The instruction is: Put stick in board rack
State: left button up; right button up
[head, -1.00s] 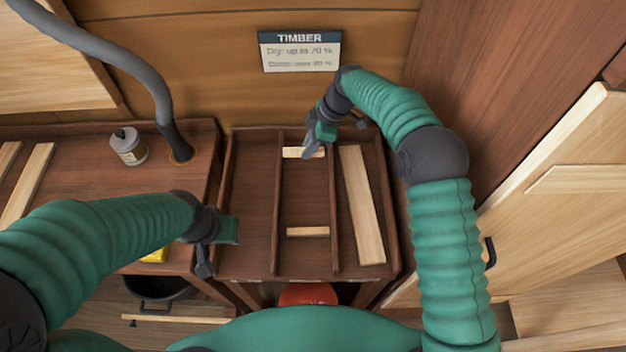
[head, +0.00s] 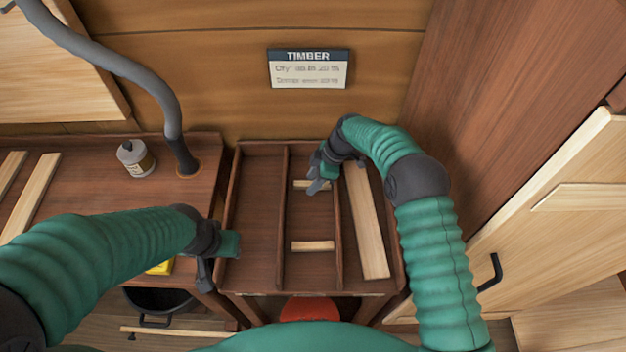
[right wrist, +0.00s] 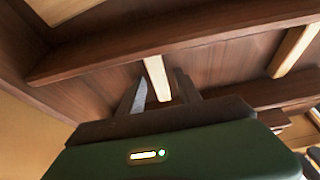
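The board rack (head: 262,258) is a dark wooden tray with lengthwise dividers. A short pale stick (head: 299,184) lies across its middle compartment, partly covered by my right gripper (head: 317,184). In the right wrist view this stick (right wrist: 157,76) is between the two fingers of the right gripper (right wrist: 158,90), with a visible gap at the right finger. The fingers look open. Another short stick (head: 313,246) lies across the same compartment nearer the front; it also shows in the right wrist view (right wrist: 292,50). My left gripper (head: 216,262) hangs by the rack's left edge; its opening is unclear.
A long pale board (head: 367,220) lies in the rack's right compartment; the left compartment is empty. A bench (head: 100,190) to the left bears a small can (head: 136,158), a grey hose (head: 165,95) and pale planks (head: 32,195). A TIMBER sign (head: 308,68) is on the wall.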

jog(key=shift+d+r, duration=0.1)
jog(key=shift+d, duration=0.3)
jog(key=v, duration=0.6)
jog(key=shift+d+b, duration=0.25)
jog(key=shift+b, duration=0.05)
jog(key=shift+r, duration=0.6)
jog(key=shift+d, duration=0.15)
